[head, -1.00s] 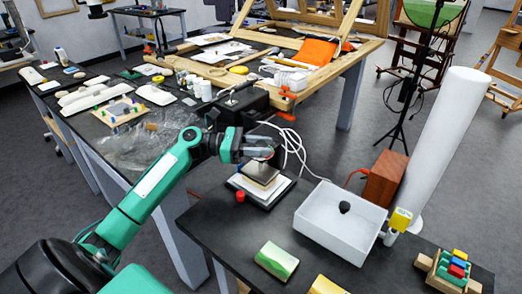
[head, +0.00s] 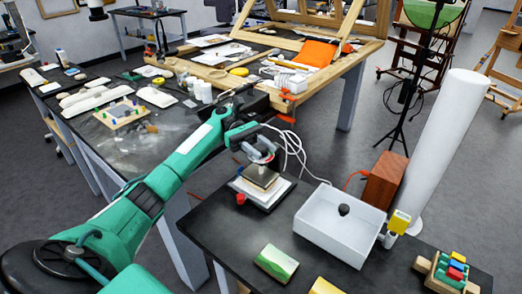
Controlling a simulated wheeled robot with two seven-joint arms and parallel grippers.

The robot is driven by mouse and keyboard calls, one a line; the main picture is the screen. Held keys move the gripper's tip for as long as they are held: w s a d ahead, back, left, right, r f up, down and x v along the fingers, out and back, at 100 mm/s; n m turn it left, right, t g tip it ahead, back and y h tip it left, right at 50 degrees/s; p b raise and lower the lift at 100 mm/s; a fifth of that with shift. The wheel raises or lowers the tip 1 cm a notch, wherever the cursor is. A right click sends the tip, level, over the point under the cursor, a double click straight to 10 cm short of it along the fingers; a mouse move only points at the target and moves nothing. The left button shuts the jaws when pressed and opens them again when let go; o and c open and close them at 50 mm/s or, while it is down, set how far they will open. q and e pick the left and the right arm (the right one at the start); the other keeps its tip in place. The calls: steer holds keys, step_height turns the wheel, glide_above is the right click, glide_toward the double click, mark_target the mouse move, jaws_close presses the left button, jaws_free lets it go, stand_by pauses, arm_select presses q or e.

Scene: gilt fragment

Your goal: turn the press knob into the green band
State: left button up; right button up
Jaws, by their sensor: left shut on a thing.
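The small press (head: 262,182) stands on the dark front table, with a white base and a wood-coloured block. My left gripper (head: 263,157) is above it, shut on the press knob at its top. The fingers hide most of the knob. A bit of red shows beside the fingers. I cannot make out the green band or where the knob points. My right gripper is not in this view.
A red piece (head: 241,199) lies left of the press. A white tray (head: 318,237) with a dark lump stands to its right, near a brown box (head: 385,178). White cables run behind the press. A green-and-cream block (head: 276,262) lies in front.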

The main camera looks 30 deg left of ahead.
arm_select(q)
steer(key=shift+m+g+y, duration=0.3)
steer(key=shift+m+g, duration=0.2)
steer(key=shift+g, duration=0.3)
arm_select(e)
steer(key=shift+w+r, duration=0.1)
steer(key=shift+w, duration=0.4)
arm_select(q)
steer(key=shift+f, duration=0.1)
steer(key=o, duration=1)
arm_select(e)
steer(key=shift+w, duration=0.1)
